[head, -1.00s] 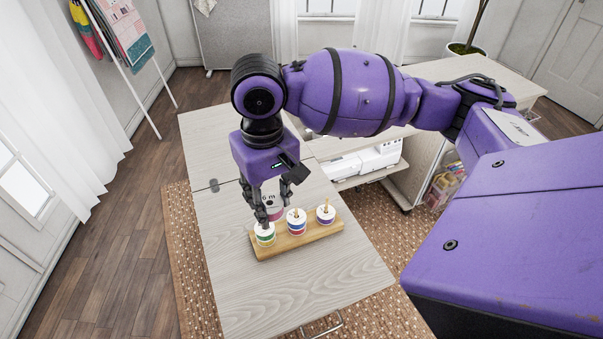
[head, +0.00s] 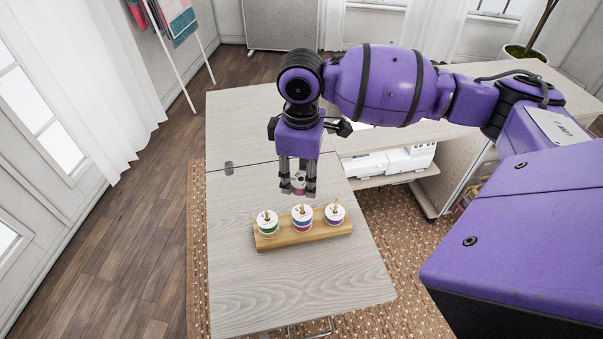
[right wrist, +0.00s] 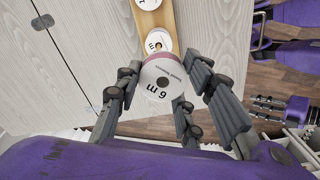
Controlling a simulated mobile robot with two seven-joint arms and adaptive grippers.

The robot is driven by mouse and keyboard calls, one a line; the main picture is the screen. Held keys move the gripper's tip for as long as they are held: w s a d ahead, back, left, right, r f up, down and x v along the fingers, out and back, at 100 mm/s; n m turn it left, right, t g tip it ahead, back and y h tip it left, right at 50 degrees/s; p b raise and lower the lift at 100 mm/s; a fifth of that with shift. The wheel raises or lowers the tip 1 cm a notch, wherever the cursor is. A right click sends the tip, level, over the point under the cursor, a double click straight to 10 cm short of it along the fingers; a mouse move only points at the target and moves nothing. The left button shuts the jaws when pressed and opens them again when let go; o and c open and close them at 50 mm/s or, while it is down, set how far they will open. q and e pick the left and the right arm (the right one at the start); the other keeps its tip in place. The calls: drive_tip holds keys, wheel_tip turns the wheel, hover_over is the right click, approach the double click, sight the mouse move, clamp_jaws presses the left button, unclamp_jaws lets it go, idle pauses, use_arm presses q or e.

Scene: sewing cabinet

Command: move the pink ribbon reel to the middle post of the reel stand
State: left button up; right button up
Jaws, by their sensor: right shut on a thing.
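The pink ribbon reel (head: 298,183) is between the fingers of my right gripper (head: 298,190). In the right wrist view the reel (right wrist: 163,82) shows its white face and a pink rim. My right gripper is shut on it and holds it above the table, beyond the reel stand. The wooden reel stand (head: 325,231) has three posts. A green-banded reel (head: 267,228) is on the left post, a reel with blue and red bands (head: 302,222) on the middle post and a purple-banded reel (head: 335,216) on the right post. What looks like my left gripper (right wrist: 268,108) is small in the right wrist view.
The pale cabinet table (head: 260,290) is bare around the stand. A hinge (head: 228,167) lies at its left edge. A white sewing machine (head: 385,160) sits on a lower shelf to the right, partly behind my arm.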

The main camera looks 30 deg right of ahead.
drive_tip(key=shift+w+d+f+n, duration=0.2)
drive_tip(key=shift+d+f+n, duration=0.1)
drive_tip(key=shift+n, duration=0.1)
drive_tip(key=shift+f, duration=0.25)
wheel_tip(320, 180, down, 5)
drive_tip(key=b, duration=0.4)
drive_tip(key=shift+s+f, duration=0.1)
drive_tip(key=shift+f, duration=0.1)
drive_tip(key=shift+r, duration=0.6)
drive_tip(key=shift+p, duration=0.3)
drive_tip(key=shift+f, duration=0.4)
use_arm(q)
drive_tip(key=f, duration=0.2)
drive_tip(key=s+a+f, duration=0.1)
use_arm(e)
drive_tip(key=shift+f, duration=0.35)
use_arm(q)
drive_tip(key=shift+f, duration=0.1)
drive_tip(key=shift+s+f, duration=0.25)
use_arm(e)
drive_tip(key=shift+f, duration=1.5)
